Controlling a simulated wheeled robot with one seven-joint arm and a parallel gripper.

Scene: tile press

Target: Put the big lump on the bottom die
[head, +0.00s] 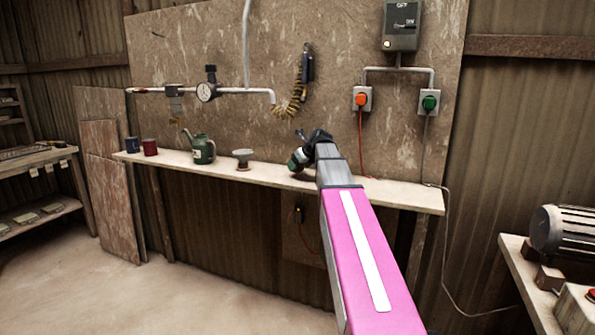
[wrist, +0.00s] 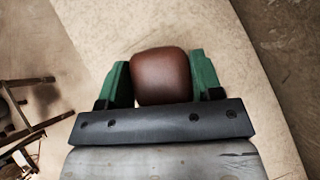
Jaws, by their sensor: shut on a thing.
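The lump (wrist: 160,76) is reddish brown, smooth and rounded, and sits between the two green fingers of my gripper (wrist: 161,80) in the wrist view. The fingers are shut on its left and right sides. In the head view my gripper (head: 298,160) is at the wall shelf, just right of the middle, and the lump cannot be made out there. I cannot make out a bottom die in either view.
A long pale shelf (head: 400,194) runs along the back wall. On it stand a blue mug (head: 132,144), a red mug (head: 150,147), a green watering can (head: 202,149) and a small pale pedestal (head: 243,158). A motor (head: 565,232) sits on a bench at right. The left floor is clear.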

